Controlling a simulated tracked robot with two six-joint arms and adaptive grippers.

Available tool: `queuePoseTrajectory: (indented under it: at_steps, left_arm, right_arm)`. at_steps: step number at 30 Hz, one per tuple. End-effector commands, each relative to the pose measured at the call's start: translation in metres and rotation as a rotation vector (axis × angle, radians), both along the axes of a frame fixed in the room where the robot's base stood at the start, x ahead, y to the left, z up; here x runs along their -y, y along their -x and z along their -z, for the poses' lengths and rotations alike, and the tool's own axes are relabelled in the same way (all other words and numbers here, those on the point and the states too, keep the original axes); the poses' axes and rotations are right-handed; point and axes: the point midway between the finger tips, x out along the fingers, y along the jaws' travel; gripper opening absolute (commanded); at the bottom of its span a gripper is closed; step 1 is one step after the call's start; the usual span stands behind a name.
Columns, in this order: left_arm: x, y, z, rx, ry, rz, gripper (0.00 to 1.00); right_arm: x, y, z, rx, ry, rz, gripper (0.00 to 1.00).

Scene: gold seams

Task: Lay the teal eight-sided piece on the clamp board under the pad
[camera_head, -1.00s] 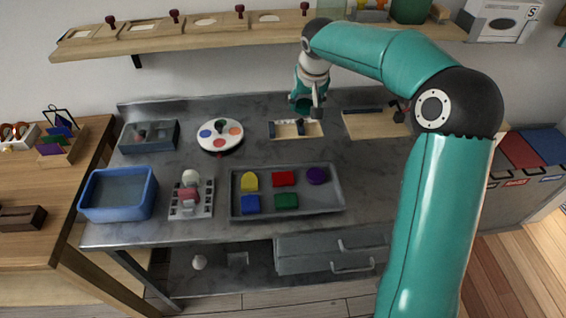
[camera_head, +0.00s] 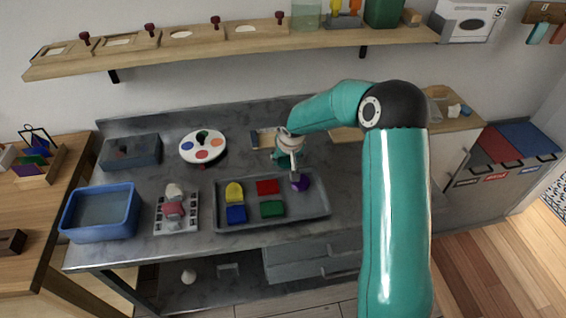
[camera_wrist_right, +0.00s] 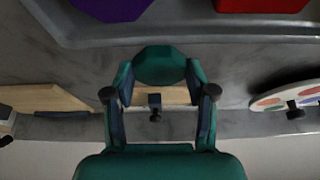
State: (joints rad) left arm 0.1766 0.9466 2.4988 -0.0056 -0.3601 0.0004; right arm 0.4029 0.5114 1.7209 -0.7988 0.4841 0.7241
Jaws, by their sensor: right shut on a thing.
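My right gripper (camera_head: 296,176) points down near the back right of the grey tray, by the purple piece (camera_head: 303,184). In the right wrist view the fingers (camera_wrist_right: 158,76) are shut on a dark teal eight-sided piece (camera_wrist_right: 160,60), held between the tips. I cannot make the piece out clearly in the head view. A wooden board (camera_head: 345,135), which seems to be the clamp board, lies at the back, mostly behind my right arm; it also shows in the right wrist view (camera_wrist_right: 55,96) with a dark bar. Its pad is not clear. My left gripper is not in view.
The grey tray (camera_head: 322,208) holds yellow, red, blue, green and purple pieces. A small wooden holder (camera_head: 262,139) lies behind the gripper. A round palette (camera_head: 203,147), a grey bin (camera_head: 131,153), a blue tub (camera_head: 101,212) and a white rack (camera_head: 176,225) stand left.

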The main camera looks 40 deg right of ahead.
Motion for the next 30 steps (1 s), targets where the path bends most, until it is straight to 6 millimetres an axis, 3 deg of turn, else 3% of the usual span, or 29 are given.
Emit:
queuePoseTrajectory:
  at_steps: [3, 14, 15, 18, 19, 30]
  left_arm:
    - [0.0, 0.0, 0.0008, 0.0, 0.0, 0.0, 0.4]
    - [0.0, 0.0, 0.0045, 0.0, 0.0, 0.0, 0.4]
    - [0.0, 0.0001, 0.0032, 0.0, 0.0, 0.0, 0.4]
    - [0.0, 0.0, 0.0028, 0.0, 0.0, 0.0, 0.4]
    - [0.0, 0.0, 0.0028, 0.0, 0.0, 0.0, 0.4]
    - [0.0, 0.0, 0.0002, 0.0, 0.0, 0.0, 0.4]
  right_arm:
    - [0.0003, 0.0001, 0.0117, 0.001, -0.001, 0.001, 0.18]
    - [0.0002, -0.0002, 0.015, 0.002, -0.001, 0.001, 0.18]
    - [0.0001, -0.0001, 0.0139, 0.002, -0.001, 0.001, 0.6]
    - [0.0001, -0.0001, 0.0136, 0.002, -0.001, 0.001, 0.77]
    - [0.0, -0.0001, 0.0136, 0.002, -0.001, 0.001, 0.81]
    - [-0.0002, -0.0003, 0.0115, 0.001, 0.0, 0.0, 0.81]
